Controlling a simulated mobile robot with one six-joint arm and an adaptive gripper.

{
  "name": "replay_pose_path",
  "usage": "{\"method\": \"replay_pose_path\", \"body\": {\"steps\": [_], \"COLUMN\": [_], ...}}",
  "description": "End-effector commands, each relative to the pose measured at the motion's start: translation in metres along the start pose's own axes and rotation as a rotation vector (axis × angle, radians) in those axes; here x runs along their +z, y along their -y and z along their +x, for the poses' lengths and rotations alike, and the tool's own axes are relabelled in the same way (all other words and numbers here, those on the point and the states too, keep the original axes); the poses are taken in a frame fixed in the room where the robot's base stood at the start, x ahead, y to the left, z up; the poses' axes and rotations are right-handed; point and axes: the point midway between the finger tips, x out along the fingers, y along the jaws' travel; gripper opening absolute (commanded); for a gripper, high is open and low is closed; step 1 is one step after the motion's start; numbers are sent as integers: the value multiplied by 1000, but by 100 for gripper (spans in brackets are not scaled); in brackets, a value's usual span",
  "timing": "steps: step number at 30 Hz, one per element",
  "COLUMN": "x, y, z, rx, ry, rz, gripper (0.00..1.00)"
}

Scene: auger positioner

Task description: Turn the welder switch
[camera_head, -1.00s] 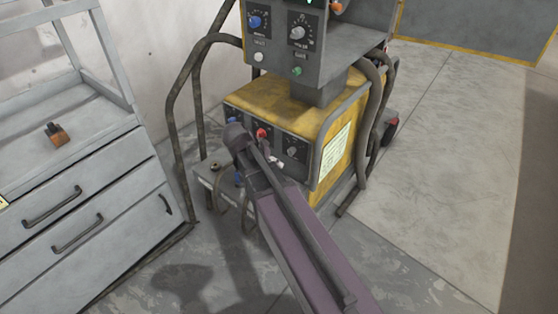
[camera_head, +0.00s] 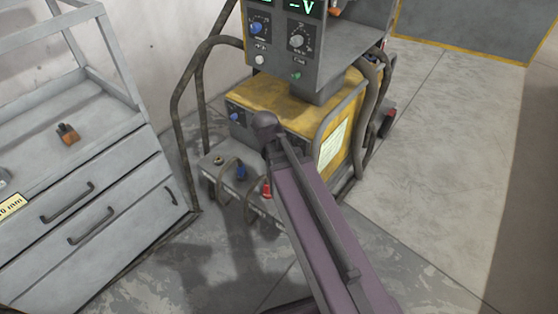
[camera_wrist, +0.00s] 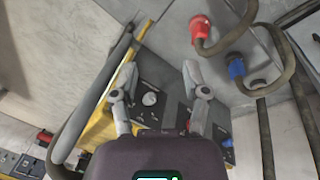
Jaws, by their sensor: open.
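The yellow welder (camera_head: 290,104) stands in the middle of the head view. A round grey knob (camera_wrist: 150,99) on its dark lower front panel (camera_wrist: 158,84) shows in the wrist view; no label names it as the switch. My gripper (camera_wrist: 158,68) is open, with one finger to either side of the knob in that picture. Nothing is between the fingers, and contact with the panel cannot be told. In the head view my arm hides most of the lower panel, the knob and the gripper; a blue knob (camera_head: 234,117) stays visible at the panel's left.
A control box (camera_head: 280,62) with a blue and a grey knob sits above the welder. Blue (camera_head: 241,172) and red (camera_head: 266,189) cable plugs stick out low in front. Bent pipe rails flank the welder. A drawer cabinet (camera_head: 105,210) stands left; open floor (camera_head: 440,130) lies right.

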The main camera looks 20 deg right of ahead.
Motion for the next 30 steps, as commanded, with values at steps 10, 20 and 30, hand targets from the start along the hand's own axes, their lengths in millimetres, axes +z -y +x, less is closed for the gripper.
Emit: {"method": "replay_pose_path", "body": {"steps": [10,20,30], "x": [18,22,19], "y": [-5,-5,-1], "z": [-23,-26,-24], "rx": [-113,-142,-149], "ry": [25,27,17], "rz": [-141,-177,-172], "gripper": [59,59,59]}}
